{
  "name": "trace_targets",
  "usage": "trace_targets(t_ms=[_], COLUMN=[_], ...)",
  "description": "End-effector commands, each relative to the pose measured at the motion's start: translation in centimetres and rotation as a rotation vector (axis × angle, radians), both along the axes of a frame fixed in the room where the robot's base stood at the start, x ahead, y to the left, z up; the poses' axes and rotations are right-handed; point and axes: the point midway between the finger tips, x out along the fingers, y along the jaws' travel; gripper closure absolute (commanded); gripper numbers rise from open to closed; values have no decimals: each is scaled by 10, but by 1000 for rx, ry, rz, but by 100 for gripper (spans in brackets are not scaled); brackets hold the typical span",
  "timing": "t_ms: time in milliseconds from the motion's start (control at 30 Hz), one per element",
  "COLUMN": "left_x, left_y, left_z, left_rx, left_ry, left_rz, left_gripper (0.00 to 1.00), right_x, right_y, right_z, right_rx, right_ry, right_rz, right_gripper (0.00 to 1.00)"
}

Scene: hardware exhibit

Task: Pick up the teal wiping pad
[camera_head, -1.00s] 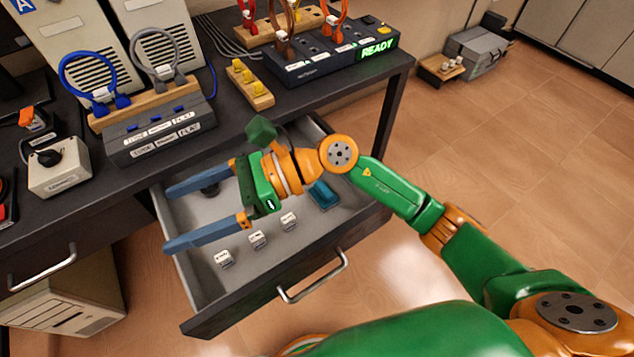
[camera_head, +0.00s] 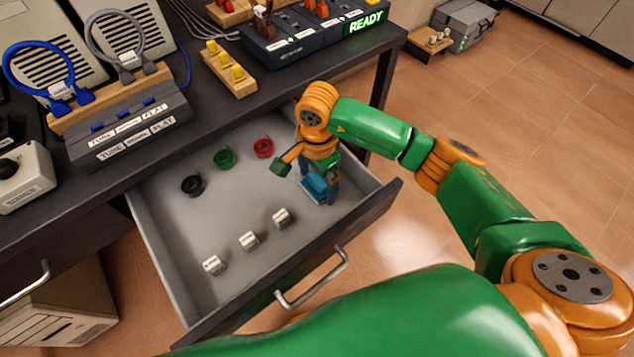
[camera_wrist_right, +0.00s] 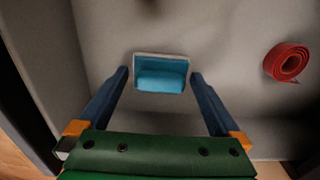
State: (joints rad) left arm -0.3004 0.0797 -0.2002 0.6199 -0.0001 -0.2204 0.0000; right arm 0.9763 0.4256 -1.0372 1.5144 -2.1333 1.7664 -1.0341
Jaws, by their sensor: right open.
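The teal wiping pad (camera_head: 319,187) lies in the right part of the open drawer. In the right wrist view the pad (camera_wrist_right: 161,76) shows as a teal block with a pale edge, between and just beyond my fingertips. My right gripper (camera_head: 320,195) points down into the drawer over the pad, its blue fingers on either side of it. In the right wrist view the gripper (camera_wrist_right: 159,78) is open, with a gap visible between each finger and the pad. My left gripper is not in view.
The drawer (camera_head: 165,265) also holds a black coil (camera_head: 192,185), a green coil (camera_head: 224,158), a red coil (camera_head: 263,148) and three small white blocks, one of them here (camera_head: 249,241). The drawer's front wall and the desk edge bound the space. The drawer's middle is clear.

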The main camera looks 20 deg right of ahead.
Motion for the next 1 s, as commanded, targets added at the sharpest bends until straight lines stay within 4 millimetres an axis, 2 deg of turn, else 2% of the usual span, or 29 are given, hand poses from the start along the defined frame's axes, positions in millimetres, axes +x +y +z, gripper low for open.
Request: trace_targets(t_ms=[33,200,267,567,667,733,933,1000], left_x=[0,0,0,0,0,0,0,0], left_y=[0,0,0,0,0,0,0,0], left_z=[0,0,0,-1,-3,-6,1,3], left_rx=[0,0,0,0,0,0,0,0], left_ry=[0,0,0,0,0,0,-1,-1], left_rz=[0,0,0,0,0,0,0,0], left_gripper=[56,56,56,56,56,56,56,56], right_x=[0,0,0,0,1,1,-44,-64], right_y=[0,0,0,1,0,0,13,17], right_z=[0,0,0,5,17,33,89,101], right_rx=[0,1,1,3,1,1,3,1], right_ry=[0,0,0,-1,-4,-7,-8,-7], right_rz=[0,0,0,0,1,2,8,10], right_gripper=[8,54,68,68,68,68,68,68])
